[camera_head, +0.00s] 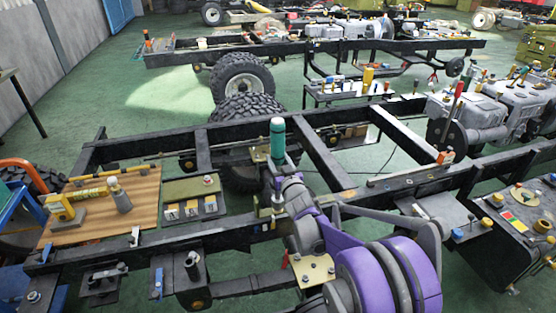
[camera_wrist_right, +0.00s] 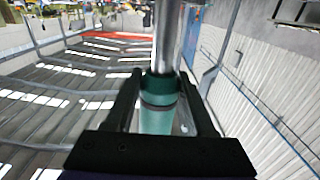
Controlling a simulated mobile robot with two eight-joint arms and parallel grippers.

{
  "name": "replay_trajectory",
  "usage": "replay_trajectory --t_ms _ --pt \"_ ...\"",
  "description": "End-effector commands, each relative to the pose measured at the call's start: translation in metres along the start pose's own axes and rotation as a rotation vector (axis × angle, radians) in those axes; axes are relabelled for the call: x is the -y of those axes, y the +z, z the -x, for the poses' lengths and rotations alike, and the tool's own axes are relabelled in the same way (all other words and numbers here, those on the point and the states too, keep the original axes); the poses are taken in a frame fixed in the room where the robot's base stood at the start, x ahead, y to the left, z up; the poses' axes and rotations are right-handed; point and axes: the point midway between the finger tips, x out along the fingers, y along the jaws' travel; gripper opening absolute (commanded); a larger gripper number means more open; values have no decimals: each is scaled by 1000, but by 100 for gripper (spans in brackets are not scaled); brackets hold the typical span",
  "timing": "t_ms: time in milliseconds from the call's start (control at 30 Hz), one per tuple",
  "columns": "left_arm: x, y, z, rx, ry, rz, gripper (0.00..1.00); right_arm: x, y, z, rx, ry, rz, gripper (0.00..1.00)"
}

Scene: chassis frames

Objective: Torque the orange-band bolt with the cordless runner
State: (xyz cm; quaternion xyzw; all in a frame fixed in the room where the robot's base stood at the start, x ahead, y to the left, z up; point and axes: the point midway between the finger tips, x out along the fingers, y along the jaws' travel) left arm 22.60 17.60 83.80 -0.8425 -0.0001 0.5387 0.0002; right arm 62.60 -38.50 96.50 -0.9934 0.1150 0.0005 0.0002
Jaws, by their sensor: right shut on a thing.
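My right gripper (camera_head: 277,193) is above the near chassis rail, its purple arm rising from the lower right. It is shut on an upright teal cylindrical tool (camera_head: 278,140) with a dark band and bright metal section, which looks like the cordless runner. In the right wrist view, the teal body (camera_wrist_right: 158,115) sits between the two dark fingers of the gripper (camera_wrist_right: 158,100), with a silver shaft (camera_wrist_right: 167,40) beyond. The tool's lower end is partly hidden by the gripper, so contact is unclear. I cannot make out the orange-band bolt. My left gripper is not in view.
Black chassis rails (camera_head: 160,137) surround the gripper. Engine parts (camera_head: 465,115) stand at right. Green floor (camera_head: 150,85) is open behind.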

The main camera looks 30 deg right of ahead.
Motion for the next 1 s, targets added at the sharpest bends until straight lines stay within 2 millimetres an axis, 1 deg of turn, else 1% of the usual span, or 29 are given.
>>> replay_trajectory --t_ms 567,1000 --pt "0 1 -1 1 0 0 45 0 1 0 -2 -1 0 0" --pt "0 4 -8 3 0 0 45 0 10 0 -2 -1 -1 0"
